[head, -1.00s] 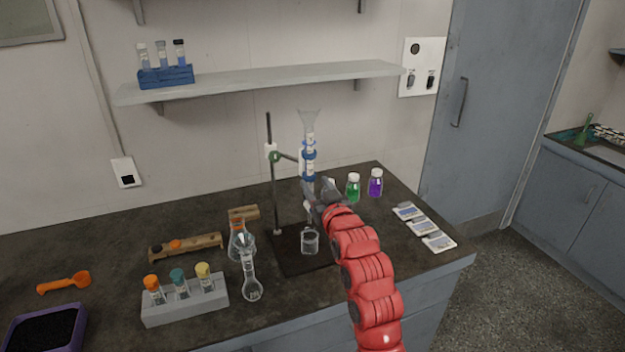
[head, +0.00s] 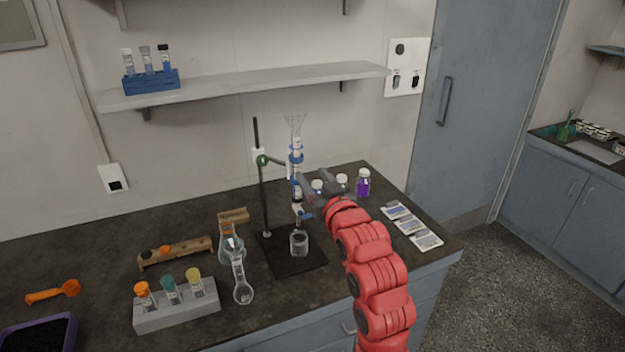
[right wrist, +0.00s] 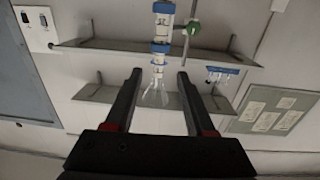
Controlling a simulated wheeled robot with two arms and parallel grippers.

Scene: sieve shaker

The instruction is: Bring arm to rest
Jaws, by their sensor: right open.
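My right arm reaches in from the lower right of the head view. Its gripper (head: 306,194) is open and empty, just right of the clear burette (head: 296,165) with blue fittings; I cannot tell whether they touch. In the right wrist view the two fingers of the open gripper (right wrist: 158,74) stand apart, with the burette's flared glass end (right wrist: 155,96) seen beyond and between them. The burette hangs on a stand (head: 259,195) by a green clamp (head: 262,160). A glass beaker (head: 299,244) stands below it. My left gripper is not in view.
Capped bottles, one purple (head: 363,186), stand behind my right forearm. A flask (head: 240,280), a grey tube rack (head: 180,309) and a wooden rack (head: 175,252) are to the left. Packets (head: 411,225) lie to the right. A shelf (head: 230,86) hangs above.

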